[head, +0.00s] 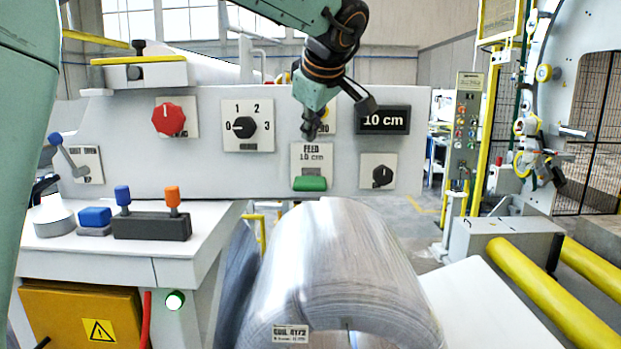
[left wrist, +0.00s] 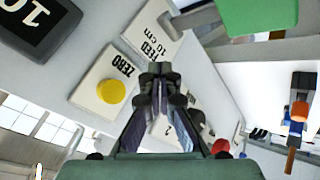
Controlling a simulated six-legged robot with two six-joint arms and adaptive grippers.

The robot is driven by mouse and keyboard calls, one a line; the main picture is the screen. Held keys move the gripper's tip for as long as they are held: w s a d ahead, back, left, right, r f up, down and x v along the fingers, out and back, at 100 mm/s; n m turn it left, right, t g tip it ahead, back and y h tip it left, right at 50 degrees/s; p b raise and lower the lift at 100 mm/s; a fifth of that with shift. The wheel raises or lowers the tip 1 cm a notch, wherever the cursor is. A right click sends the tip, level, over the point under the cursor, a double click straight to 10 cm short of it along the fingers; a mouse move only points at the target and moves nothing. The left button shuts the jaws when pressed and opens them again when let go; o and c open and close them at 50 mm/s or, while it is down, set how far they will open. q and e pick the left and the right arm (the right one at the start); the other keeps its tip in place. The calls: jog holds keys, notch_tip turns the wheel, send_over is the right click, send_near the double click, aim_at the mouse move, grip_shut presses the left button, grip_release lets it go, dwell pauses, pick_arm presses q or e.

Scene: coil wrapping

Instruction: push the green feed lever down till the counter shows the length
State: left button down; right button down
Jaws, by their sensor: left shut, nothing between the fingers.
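The green feed lever (head: 310,184) sits low on its white plate, below the label "FEED 10 cm". The dark counter (head: 382,120) to its upper right reads "10 cm". My left gripper (head: 311,130) is shut and empty, above the lever and in front of the panel, with its fingers pointing down. In the left wrist view, the shut fingers (left wrist: 158,72) show in the middle, the green lever (left wrist: 258,16) is at the upper right, apart from them, and part of the counter (left wrist: 38,22) is at the upper left. My right gripper is not in view.
A yellow ZERO button (left wrist: 111,91) lies beside the feed plate. A black 0-3 selector (head: 244,127), a red knob (head: 169,118) and a small black knob (head: 382,176) share the panel. A large wrapped coil (head: 335,265) stands below the lever.

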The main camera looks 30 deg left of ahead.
aim_at(311, 181)
pick_arm(q)
jog(key=shift+a+f+b, duration=0.2)
jog(key=shift+f+b, duration=0.55)
jog(key=shift+f, duration=0.75)
jog(key=shift+w+d+f+b, duration=0.1)
jog(key=shift+d+f+b, duration=0.35)
jog(key=shift+f, duration=0.15)
jog(key=shift+s+a, duration=0.25)
jog(key=shift+a, duration=0.1)
jog(key=shift+w+d, duration=0.25)
jog(key=shift+d, duration=0.05)
jog(key=shift+s+a, duration=0.2)
jog(key=shift+a, duration=0.05)
jog(key=shift+w+d, duration=0.2)
jog(key=shift+s+a, duration=0.1)
